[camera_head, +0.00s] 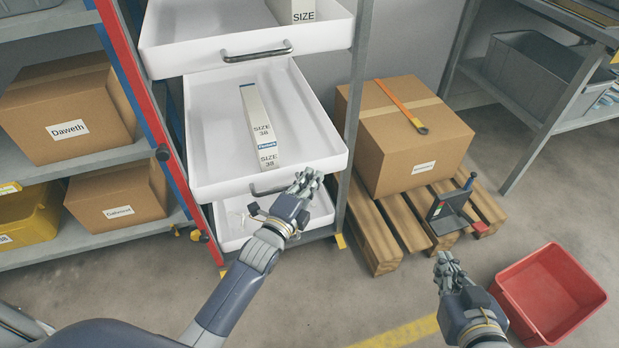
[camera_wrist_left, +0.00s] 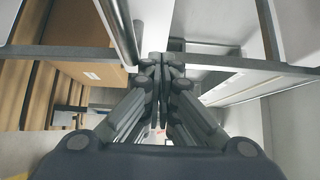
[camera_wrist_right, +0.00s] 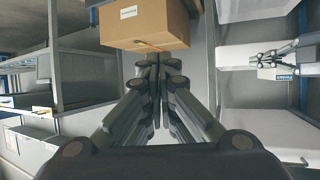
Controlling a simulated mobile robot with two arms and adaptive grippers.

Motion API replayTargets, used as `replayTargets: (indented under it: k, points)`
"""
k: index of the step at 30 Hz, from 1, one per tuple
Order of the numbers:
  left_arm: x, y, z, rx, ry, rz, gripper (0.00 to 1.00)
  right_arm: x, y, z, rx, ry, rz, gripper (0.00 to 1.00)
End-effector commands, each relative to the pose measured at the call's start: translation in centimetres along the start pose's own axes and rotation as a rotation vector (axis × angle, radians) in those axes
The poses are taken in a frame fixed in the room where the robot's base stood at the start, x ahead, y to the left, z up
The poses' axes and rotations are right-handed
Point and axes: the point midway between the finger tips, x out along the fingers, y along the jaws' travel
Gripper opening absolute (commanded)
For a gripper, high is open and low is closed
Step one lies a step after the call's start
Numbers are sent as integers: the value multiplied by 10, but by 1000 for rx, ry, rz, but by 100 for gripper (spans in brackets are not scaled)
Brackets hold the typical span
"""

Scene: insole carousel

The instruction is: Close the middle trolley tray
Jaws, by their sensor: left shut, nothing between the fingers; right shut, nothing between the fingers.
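The middle trolley tray (camera_head: 215,130) is white and sticks out of the trolley toward me in the head view. A long divider marked SIZE 36 and SIZE 38 (camera_head: 258,128) lies in it. Its dark handle (camera_head: 268,190) is on the front wall, partly hidden behind my left gripper. My left gripper (camera_head: 310,178) is shut and empty at the right part of that front wall; I cannot tell whether it touches. A metal bar (camera_wrist_left: 121,32) runs beside its fingers in the left wrist view. My right gripper (camera_head: 447,260) is shut and empty, low over the floor.
The top tray (camera_head: 190,55) and bottom tray (camera_head: 232,225) are above and below. A shelf with boxes (camera_head: 68,112) stands left. A carton (camera_head: 408,140) on a pallet (camera_head: 375,240) stands right, with a red bin (camera_head: 505,300) near my right gripper.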

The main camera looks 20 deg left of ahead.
Motion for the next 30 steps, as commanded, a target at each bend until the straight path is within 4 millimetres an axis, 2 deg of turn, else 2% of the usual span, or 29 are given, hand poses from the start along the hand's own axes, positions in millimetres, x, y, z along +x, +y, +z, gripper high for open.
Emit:
replayTargets:
  k: [6,17,20,25,30]
  points:
    - [7,0,7,0,0,-1,0,2,-2,-14,0,66,-4,0]
    - [8,0,8,0,0,0,0,2,-2,-15,0,71,-4,0]
    - [15,0,15,4,1,-2,0,3,-2,-17,0,86,-5,0]
    - [35,0,34,3,2,-1,0,3,-4,-33,0,161,-9,0]
    - [43,0,43,0,0,1,0,2,-5,-40,0,191,-11,0]
